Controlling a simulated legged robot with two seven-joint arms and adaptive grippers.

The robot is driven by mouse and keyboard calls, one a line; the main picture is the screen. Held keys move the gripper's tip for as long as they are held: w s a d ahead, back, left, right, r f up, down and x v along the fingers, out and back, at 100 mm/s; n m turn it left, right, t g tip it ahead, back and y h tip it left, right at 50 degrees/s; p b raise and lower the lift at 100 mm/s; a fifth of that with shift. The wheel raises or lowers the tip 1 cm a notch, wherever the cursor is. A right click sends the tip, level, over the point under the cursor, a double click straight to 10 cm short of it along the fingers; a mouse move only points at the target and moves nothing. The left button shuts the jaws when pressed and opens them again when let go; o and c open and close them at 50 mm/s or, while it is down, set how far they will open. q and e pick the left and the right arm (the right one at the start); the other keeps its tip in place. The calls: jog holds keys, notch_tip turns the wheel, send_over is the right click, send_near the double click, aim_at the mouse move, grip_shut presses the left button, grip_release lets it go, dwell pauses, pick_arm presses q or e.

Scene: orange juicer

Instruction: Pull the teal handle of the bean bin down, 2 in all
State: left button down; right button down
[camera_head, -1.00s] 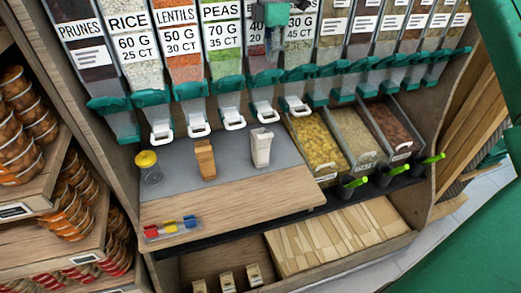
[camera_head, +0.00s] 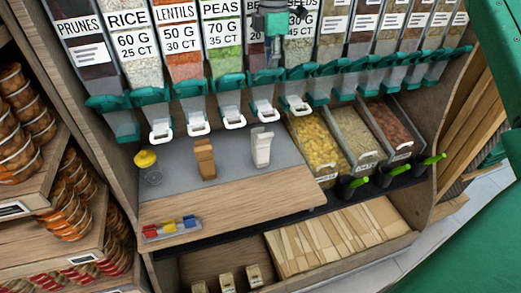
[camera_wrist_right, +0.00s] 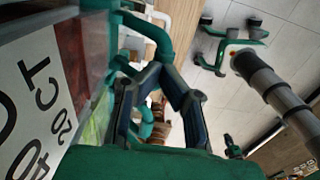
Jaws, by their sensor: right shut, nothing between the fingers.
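The bean bin (camera_head: 257,52) is the fifth from the left in the dispenser row, between the peas and the seeds. Its label is partly covered by my gripper. Its teal handle (camera_head: 262,80) is at the bin's lower front, above a white spout (camera_head: 264,112). My right gripper (camera_head: 274,40) is in front of the upper bean bin, above the handle and apart from it as far as I can see. It is shut and empty. In the right wrist view its dark fingers (camera_wrist_right: 160,90) are beside a label and teal parts. My left gripper is not in view.
Neighbouring bins have similar teal handles, close on both sides. Below is a wooden counter (camera_head: 235,192) with a yellow-topped jar (camera_head: 147,164), a brown carton (camera_head: 205,160) and a white carton (camera_head: 261,148). Open bins with scoops (camera_head: 430,160) are to the right.

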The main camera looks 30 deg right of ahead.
jog(key=shift+s+a+f+b, duration=0.1)
jog(key=shift+s+f+b, duration=0.1)
jog(key=shift+f+b, duration=0.3)
jog(key=shift+s+f+b, duration=0.15)
jog(key=shift+s+f, duration=0.05)
jog(key=shift+f, duration=0.45)
jog(key=f, duration=0.1)
jog(key=f+b, duration=0.1)
jog(key=shift+s+f, duration=0.2)
jog(key=shift+f, duration=0.15)
jog(key=r+p, duration=0.2)
jog(key=w+r+p, duration=0.1)
jog(key=r+p, duration=0.2)
jog(key=shift+w+r, duration=0.1)
jog(key=shift+r, duration=0.05)
jog(key=shift+w+d+r+p, duration=0.1)
jog(key=shift+d+r+p, duration=0.05)
jog(key=shift+r+p, duration=0.45)
jog(key=shift+d+r+p, duration=0.1)
jog(key=shift+r+p, duration=0.35)
jog(key=shift+r, duration=0.1)
jog(key=shift+a+f, duration=0.1)
